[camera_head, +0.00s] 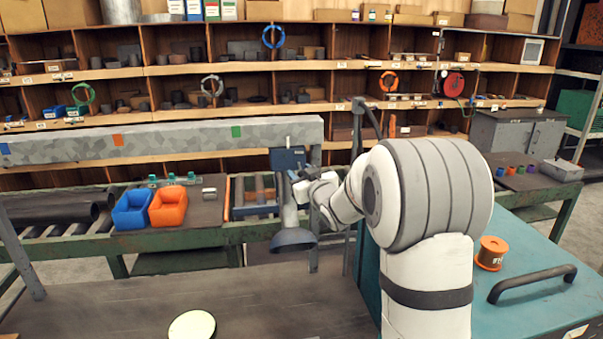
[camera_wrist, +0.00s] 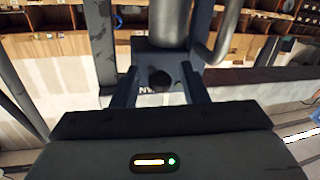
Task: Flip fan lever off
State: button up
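A dark blue box (camera_head: 287,158) hangs at the end of the grey beam, above a grey duct and hood (camera_head: 293,240). My gripper (camera_head: 297,177) is at the lower front of this box, and my arm partly covers it. In the wrist view my gripper (camera_wrist: 160,92) has its two fingers apart. A dark round knob or lever end (camera_wrist: 160,80) shows between them, with clear gaps on both sides. The box (camera_wrist: 150,52) is behind it, with small white lettering partly hidden below the knob. The lever's on or off position cannot be told.
A grey beam (camera_head: 160,138) runs left from the box. A green workbench (camera_head: 170,237) holds blue (camera_head: 132,210) and orange bins (camera_head: 168,208). A teal cabinet (camera_head: 545,285) with an orange spool (camera_head: 491,253) stands at the right. In the wrist view, pipes (camera_wrist: 228,30) rise close by.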

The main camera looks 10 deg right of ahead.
jog(key=shift+c, duration=0.6)
grip_shut()
jog(key=shift+f, duration=0.1)
jog(key=shift+f+b, duration=0.1)
jog(key=shift+b, duration=0.35)
